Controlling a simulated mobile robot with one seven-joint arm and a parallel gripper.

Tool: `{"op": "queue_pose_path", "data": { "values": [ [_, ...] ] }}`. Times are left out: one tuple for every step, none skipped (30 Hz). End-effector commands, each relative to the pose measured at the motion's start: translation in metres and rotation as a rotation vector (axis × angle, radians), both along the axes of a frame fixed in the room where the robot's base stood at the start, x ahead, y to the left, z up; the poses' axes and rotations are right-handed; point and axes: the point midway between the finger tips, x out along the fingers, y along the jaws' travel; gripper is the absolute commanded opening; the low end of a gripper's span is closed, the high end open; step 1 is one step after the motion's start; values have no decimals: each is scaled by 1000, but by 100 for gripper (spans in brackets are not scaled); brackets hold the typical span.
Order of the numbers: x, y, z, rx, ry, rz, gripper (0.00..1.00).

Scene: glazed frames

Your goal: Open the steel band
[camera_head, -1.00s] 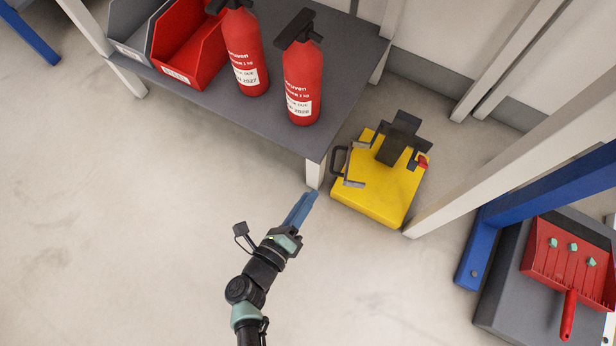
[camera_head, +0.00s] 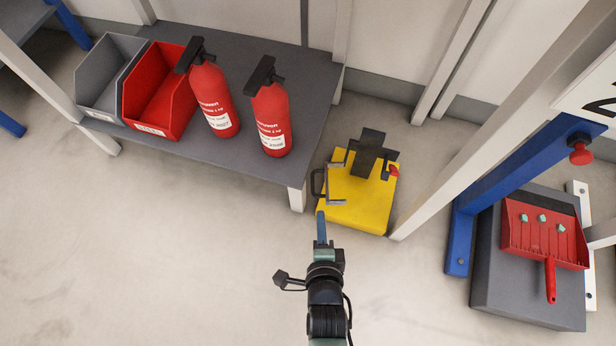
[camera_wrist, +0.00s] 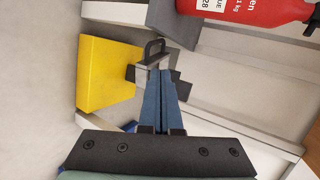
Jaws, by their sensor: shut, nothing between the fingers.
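A yellow block-like unit (camera_head: 358,205) stands on the floor beside the table's right leg. A thin grey steel band (camera_head: 336,203) runs along its left side, next to a black handle (camera_head: 317,183). In the wrist view the handle (camera_wrist: 154,47) and grey metal (camera_wrist: 146,72) sit just past my fingertips, with the yellow side (camera_wrist: 105,75) to the left. My gripper (camera_head: 321,214) has long blue fingers, shut and empty. Its tips are at the unit's left edge, close to the band. I cannot tell whether they touch it. The fingers hide part of the metal in the wrist view.
A grey table (camera_head: 225,150) holds two red fire extinguishers (camera_head: 271,122) (camera_head: 214,100), a red bin (camera_head: 160,95) and a grey bin (camera_head: 108,80). A white post (camera_head: 445,170) rises right of the unit. A red dustpan (camera_head: 545,235) is farther right. The floor at left is clear.

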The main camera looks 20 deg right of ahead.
Motion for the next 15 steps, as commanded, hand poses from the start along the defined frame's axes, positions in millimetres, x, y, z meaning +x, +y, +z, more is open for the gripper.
{"op": "queue_pose_path", "data": {
  "values": [
    [5,-2,-5,-3,-1,0,0],
    [8,-2,-7,-3,-2,1,0],
    [13,-4,-10,-2,-4,0,0],
    [18,-5,-13,-1,-5,0,0],
    [22,-6,-16,-1,-5,0,0],
    [29,-8,-21,-2,-5,1,0],
    [35,-9,-24,-3,-5,2,0],
    [41,-11,-27,-2,-7,1,0],
    [47,-13,-31,-1,-5,2,0],
    [53,-15,-34,-2,-6,2,0],
    [58,-16,-37,-3,-6,3,0],
    [65,-18,-40,-2,-6,2,0],
    [70,-19,-43,-1,-6,2,0],
    [75,-20,-46,-1,-6,3,0],
    [82,-22,-49,-1,-6,3,0]
  ]
}}
